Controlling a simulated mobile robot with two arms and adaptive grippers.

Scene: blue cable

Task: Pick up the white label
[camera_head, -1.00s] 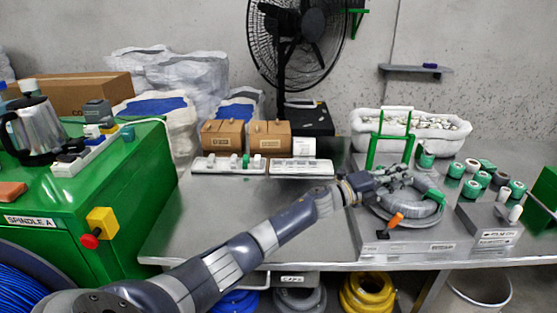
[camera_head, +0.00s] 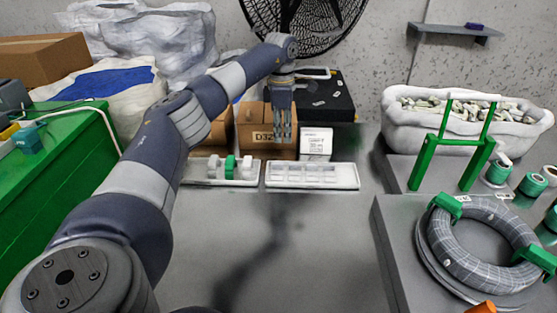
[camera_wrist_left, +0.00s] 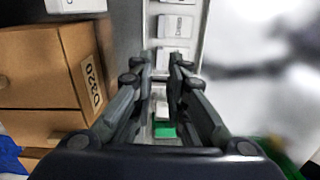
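White labels lie in the slots of the right white tray (camera_head: 313,184). In the left wrist view one white label (camera_wrist_left: 177,26) with dark print lies in the tray beyond the fingertips, with others below it. Which label is meant I cannot tell. My left gripper (camera_head: 281,136) points down in front of the boxes, above the trays. In the left wrist view its fingers (camera_wrist_left: 162,76) are apart with nothing visibly held. My right gripper is not in view.
The left tray (camera_head: 196,171) holds white pieces and a green one (camera_head: 230,167). A grey coil (camera_head: 480,243) with green clips and a green frame (camera_head: 424,160) stand at right. A white bin (camera_head: 398,123) is behind them. The front middle of the table is clear.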

